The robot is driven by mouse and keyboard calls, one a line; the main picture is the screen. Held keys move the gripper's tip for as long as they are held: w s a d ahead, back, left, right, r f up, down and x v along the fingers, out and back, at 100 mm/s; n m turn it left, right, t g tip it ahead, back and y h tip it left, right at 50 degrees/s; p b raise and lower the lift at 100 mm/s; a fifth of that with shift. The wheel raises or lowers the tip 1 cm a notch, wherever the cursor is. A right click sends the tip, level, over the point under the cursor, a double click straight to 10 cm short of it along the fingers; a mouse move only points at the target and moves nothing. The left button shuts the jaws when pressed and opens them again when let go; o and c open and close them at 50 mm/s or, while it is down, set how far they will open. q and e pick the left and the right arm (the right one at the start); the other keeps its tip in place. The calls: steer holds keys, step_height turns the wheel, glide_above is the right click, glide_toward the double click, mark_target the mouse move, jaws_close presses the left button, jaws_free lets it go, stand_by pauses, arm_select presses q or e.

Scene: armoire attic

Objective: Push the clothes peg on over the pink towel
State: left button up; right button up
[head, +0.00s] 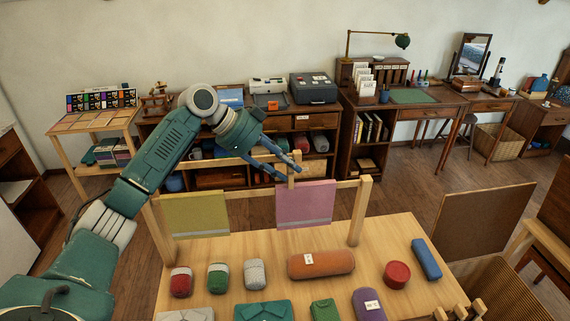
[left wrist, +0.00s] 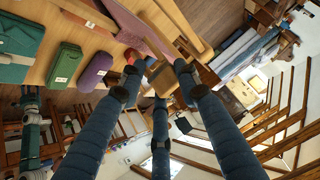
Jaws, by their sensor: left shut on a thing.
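My left gripper (head: 292,164) is shut on a wooden clothes peg (head: 295,171), which stands upright at the top edge of the pink towel (head: 305,204). The peg's lower end meets or overlaps the towel's top edge; I cannot tell whether its legs are around the towel and rail. The towel hangs over the wooden rail (head: 346,184) and has a grey stripe near its bottom. In the left wrist view the peg (left wrist: 163,79) is between my fingers, close to the pink towel (left wrist: 140,22). My right gripper is not seen.
A yellow-green towel (head: 196,214) hangs on the rail's left part. Wooden posts (head: 360,211) hold the rail above the table (head: 236,249). Several rolled and folded cloths lie in front, including an orange roll (head: 321,264) and a red roll (head: 397,275).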

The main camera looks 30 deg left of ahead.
arm_select(q)
steer(key=shift+f+b, duration=0.7)
steer(key=shift+f, duration=0.8)
steer(key=o, duration=1)
steer(key=shift+r, duration=0.1)
steer(key=shift+s+a+r, duration=0.15)
steer(key=shift+a+r, duration=0.1)
steer(key=v, duration=1.1)
steer(key=shift+s, duration=0.1)
steer(key=shift+d, duration=0.1)
